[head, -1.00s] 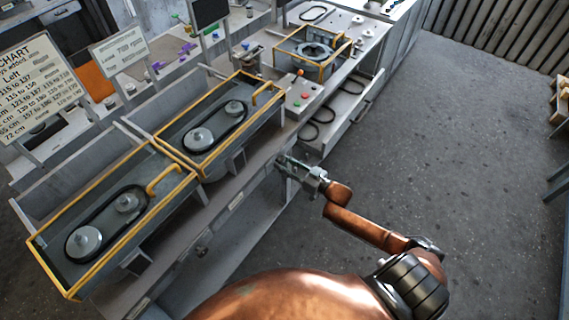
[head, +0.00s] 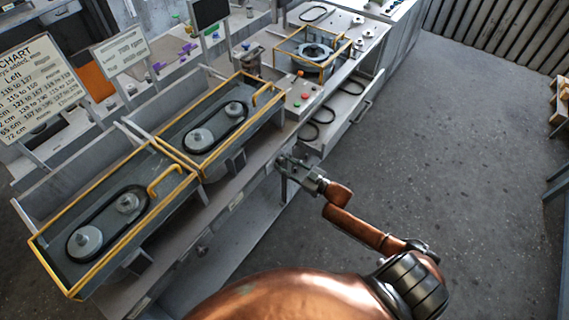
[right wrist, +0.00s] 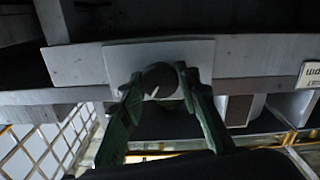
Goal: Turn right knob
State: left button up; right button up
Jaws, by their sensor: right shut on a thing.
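The right knob (right wrist: 160,80) is a dark round knob on a pale plate on the bench front. It shows in the right wrist view with a short white mark on its face, tilted off vertical. My right gripper (right wrist: 161,86) has its two green fingers shut on the knob, one on each side. In the head view my right gripper (head: 284,163) reaches the bench front below the second belt tray, and it hides the knob there. Another small knob (head: 201,252) sits on the bench front further left. My left gripper is not in view.
Two yellow-railed trays with belts and pulleys (head: 85,240) (head: 202,138) stand on the bench above. A blower housing (head: 315,52) stands further back. An open drawer (head: 340,115) with black belts juts out just beyond my right gripper.

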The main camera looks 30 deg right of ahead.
jog(key=n, duration=0.5)
jog(key=shift+n, duration=0.7)
jog(key=o, duration=1.2)
jog(key=shift+c, duration=0.2)
jog(key=shift+s, duration=0.1)
jog(key=v, duration=1.1)
jog(key=shift+s+d, duration=0.2)
jog(key=shift+s, duration=0.15)
jog(key=shift+f, duration=0.15)
